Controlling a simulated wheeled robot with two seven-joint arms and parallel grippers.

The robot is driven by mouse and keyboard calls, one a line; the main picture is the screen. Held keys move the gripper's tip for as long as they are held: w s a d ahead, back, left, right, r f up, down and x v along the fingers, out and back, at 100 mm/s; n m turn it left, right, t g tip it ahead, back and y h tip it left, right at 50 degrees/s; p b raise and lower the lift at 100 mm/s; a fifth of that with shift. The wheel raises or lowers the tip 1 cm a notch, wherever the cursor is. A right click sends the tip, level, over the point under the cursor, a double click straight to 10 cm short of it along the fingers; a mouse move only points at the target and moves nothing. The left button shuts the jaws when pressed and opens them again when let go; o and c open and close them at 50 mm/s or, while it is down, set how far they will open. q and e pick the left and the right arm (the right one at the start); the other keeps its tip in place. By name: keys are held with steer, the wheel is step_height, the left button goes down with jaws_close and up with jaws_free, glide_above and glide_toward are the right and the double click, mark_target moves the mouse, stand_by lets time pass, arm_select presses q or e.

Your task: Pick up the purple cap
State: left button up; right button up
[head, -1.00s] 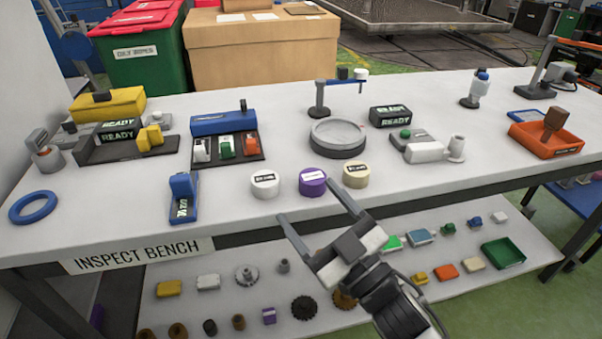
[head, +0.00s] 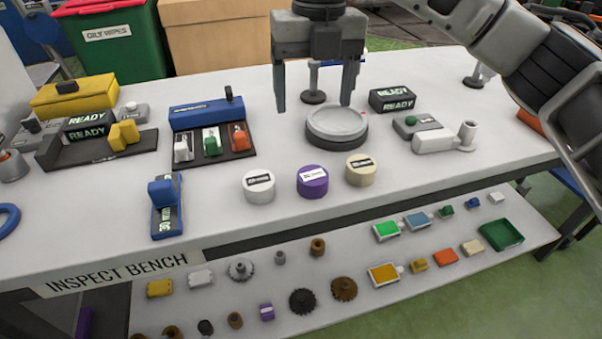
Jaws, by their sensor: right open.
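The purple cap (head: 312,183) is a short round cylinder with a white label on top. It stands upright near the front edge of the bench, between a white cap (head: 259,187) and a cream cap (head: 360,170). My right gripper (head: 315,104) comes in from the upper right and points down. Its two fingers are spread wide and empty. In the picture it shows above the purple cap, near the round grey turntable (head: 337,128); it is not touching the cap. My left gripper is out of view.
A blue stand (head: 166,205) is left of the caps. A blue block with a dark tray (head: 228,150) of small switches stands behind. A grey fixture (head: 440,140) is at right. The lower shelf (head: 340,262) holds many small parts. Bare bench lies around the caps.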

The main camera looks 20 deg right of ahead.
glide_above(313, 175)
steer(key=f, duration=1)
steer(key=shift+w+d+p, duration=0.15)
steer(key=shift+d+p, duration=0.05)
steer(key=shift+p, duration=0.15)
steer(key=shift+s+a+f+p, duration=0.15)
steer(key=shift+f+p, duration=0.15)
steer(key=shift+f, duration=1.1)
steer(key=shift+s+a+f+p, duration=0.1)
steer(key=shift+f+p, duration=0.15)
steer(key=shift+f, duration=1.1)
steer(key=shift+c, duration=0.4)
steer(key=c, duration=1)
